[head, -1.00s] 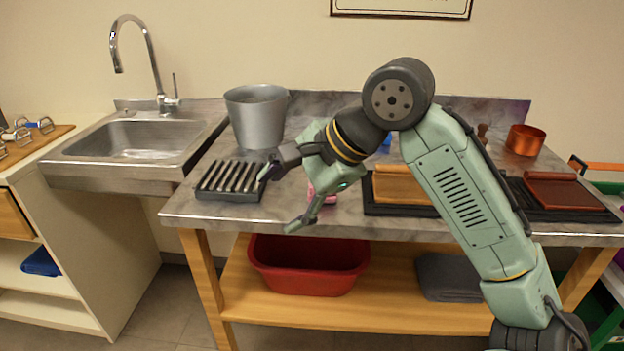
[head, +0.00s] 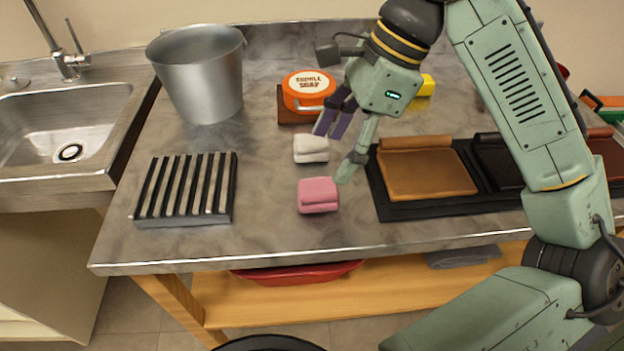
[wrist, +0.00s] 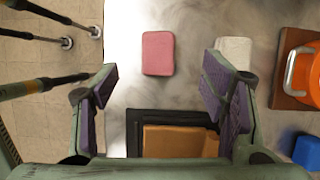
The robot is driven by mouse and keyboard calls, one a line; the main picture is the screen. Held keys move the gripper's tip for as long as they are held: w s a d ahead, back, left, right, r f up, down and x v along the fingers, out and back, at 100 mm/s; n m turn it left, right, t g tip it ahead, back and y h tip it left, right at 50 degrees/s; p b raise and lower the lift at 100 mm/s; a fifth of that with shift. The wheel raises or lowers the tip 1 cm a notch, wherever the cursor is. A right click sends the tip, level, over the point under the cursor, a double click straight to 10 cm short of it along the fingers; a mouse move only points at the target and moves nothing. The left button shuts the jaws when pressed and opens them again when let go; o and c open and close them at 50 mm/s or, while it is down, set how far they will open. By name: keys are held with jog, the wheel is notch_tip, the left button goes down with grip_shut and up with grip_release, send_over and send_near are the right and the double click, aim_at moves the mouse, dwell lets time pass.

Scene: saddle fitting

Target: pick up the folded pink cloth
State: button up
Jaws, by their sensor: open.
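The folded pink cloth (head: 318,195) lies on the grey marbled worktop near its front edge. It also shows in the wrist view (wrist: 158,53), between and beyond my fingers. A folded white cloth (head: 311,148) lies just behind it, apart from it; in the wrist view it (wrist: 234,52) is partly hidden by my right-hand finger. My gripper (head: 339,155) is open and empty, above the worktop, behind and to the right of the pink cloth. In the wrist view my gripper (wrist: 164,90) has its purple-padded fingers wide apart.
A slatted rack (head: 187,188) stands left of the cloths. A metal bucket (head: 199,75) and an orange soap tin (head: 307,90) stand behind. A black tray (head: 405,211) with leather pieces lies right. Bare worktop (head: 262,215) separates rack and pink cloth.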

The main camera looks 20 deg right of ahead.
aim_at(314, 187)
jog(key=x, duration=0.9)
jog(key=shift+s+a+r+p, duration=0.1)
jog(key=shift+a+p, duration=0.15)
jog(key=shift+p, duration=0.1)
jog(key=shift+c, duration=0.2)
jog(key=c, duration=1.2)
